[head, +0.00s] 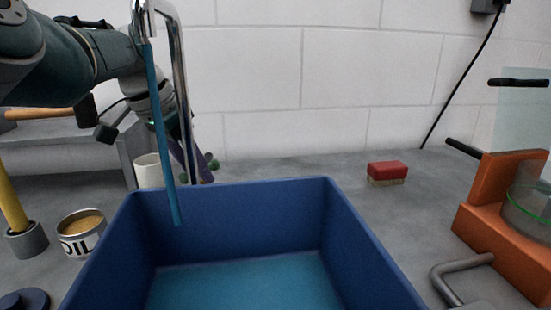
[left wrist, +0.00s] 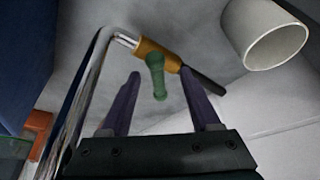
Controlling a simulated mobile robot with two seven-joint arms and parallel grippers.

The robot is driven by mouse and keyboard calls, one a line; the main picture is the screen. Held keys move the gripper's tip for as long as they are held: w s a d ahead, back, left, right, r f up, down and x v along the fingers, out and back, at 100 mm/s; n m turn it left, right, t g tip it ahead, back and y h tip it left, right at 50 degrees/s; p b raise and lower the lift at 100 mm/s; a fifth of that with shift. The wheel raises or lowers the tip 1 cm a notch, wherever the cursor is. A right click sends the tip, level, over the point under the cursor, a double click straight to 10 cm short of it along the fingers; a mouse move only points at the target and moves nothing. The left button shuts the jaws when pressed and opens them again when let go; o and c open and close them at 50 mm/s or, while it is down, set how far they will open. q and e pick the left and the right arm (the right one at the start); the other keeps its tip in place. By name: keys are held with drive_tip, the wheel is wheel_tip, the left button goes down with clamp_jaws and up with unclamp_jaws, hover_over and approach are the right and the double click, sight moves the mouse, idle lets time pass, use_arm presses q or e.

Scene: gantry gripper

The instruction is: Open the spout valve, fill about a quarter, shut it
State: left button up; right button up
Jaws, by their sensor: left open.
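The chrome spout (head: 181,80) rises behind the blue tub (head: 240,185) and bends over at the top. A blue stream (head: 160,125) hangs from its outlet down into the tub. Flat lighter blue water (head: 245,285) covers the visible tub floor; its depth is hard to judge. My left gripper (head: 180,155) is behind the tub, beside the spout, partly hidden by it. In the left wrist view my open purple fingers (left wrist: 163,78) stand either side of the green valve handle (left wrist: 157,75), on a brass body (left wrist: 150,52). My right gripper is not in view.
A white cup (head: 147,172) stands close to my left gripper, behind the tub. An oil can (head: 82,235) is left of the tub. A red block-like brush (head: 386,171) and an orange stand (head: 485,215) are to the right.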

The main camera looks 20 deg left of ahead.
use_arm(q)
drive_tip(key=shift+s+r+p, duration=0.15)
drive_tip(key=shift+r+p, duration=0.3)
drive_tip(key=shift+r, duration=0.05)
drive_tip(key=p+v, duration=0.3)
drive_tip(key=v, duration=0.6)
drive_tip(key=shift+s+a+f, duration=0.1)
drive_tip(key=shift+a, duration=0.05)
